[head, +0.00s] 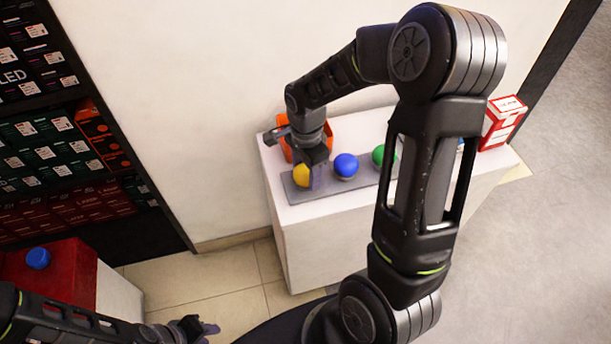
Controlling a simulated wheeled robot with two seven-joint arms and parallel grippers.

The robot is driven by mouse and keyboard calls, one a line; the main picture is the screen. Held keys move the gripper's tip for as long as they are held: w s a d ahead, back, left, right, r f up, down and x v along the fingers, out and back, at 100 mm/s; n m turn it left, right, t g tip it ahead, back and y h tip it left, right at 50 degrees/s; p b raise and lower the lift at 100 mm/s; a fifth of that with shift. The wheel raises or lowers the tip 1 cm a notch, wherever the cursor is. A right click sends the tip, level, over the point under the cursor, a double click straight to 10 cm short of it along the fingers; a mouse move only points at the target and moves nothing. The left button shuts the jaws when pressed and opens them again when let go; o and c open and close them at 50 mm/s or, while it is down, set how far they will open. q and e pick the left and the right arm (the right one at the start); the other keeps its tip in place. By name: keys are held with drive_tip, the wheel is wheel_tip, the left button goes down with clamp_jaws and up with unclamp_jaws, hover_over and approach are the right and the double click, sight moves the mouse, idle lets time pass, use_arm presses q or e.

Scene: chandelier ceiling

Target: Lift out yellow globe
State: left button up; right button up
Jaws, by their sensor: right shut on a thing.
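The yellow globe (301,176) is at the left end of a grey tray (350,193) on a white counter. My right gripper (311,178) points down onto it and is shut on it, hiding its right side. I cannot tell whether the globe touches the tray. A blue globe (346,166) and a green globe (379,155) sit in a row to its right. My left gripper (208,329) is low at the bottom left, away from the counter; its finger opening is unclear.
An orange bin (346,130) stands behind my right gripper. A red and white box (502,123) is at the counter's (335,240) right end. My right arm hides the counter's middle. Dark shelves (55,140) and a red surface with a blue object (38,258) are at left.

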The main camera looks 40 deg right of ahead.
sight(306, 168)
drive_tip(key=c, duration=0.7)
drive_tip(key=shift+o, duration=0.2)
wheel_tip(306, 168, up, 10)
idle(0.7)
